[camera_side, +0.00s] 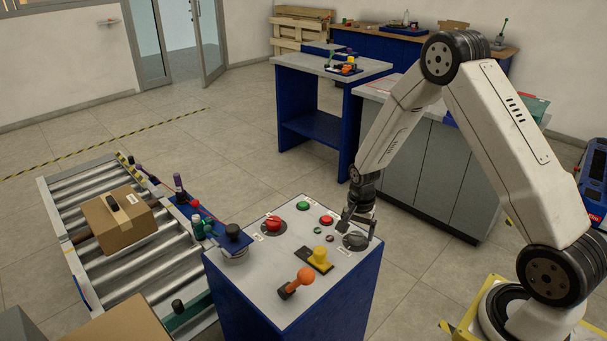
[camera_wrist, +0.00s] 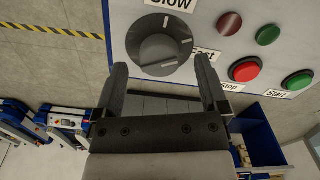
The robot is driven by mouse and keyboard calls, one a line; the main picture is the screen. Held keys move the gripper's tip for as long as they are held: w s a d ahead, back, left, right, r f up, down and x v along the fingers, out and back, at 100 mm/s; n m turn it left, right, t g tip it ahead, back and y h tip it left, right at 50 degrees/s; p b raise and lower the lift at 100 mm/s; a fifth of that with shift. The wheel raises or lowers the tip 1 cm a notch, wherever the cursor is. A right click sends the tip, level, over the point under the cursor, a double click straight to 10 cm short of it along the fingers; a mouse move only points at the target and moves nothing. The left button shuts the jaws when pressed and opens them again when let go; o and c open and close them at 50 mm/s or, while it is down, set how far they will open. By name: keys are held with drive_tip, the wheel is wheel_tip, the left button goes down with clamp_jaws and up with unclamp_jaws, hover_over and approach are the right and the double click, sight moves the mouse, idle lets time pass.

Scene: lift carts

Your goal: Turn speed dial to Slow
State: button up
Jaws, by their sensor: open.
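The speed dial is a dark grey round knob (camera_side: 355,240) on the right part of the control box's top, and it fills the upper middle of the wrist view (camera_wrist: 160,44). The label "Slow" (camera_wrist: 167,3) is above it in the wrist view, and "Fast" (camera_wrist: 203,55) is at its lower right. White marks show on the dial, but I cannot tell surely which one is its pointer. My gripper (camera_side: 359,222) is open just above the dial. In the wrist view my gripper's fingers (camera_wrist: 161,66) stand apart at the dial's lower left and right; contact is not clear.
The control box (camera_side: 240,292) also carries a red knob (camera_side: 274,223), a green button (camera_side: 302,205), a red button (camera_side: 326,220), a yellow control (camera_side: 320,254) and an orange-topped lever (camera_side: 304,276). A roller conveyor (camera_side: 80,190) with a cardboard box (camera_side: 120,222) stands left.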

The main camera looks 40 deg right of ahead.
drive_tip(key=shift+f, duration=0.65)
clamp_jaws()
drive_tip(key=shift+n, duration=0.3)
drive_tip(key=n, duration=1.1)
drive_tip(key=shift+n, duration=0.3)
idle(0.3)
unclamp_jaws()
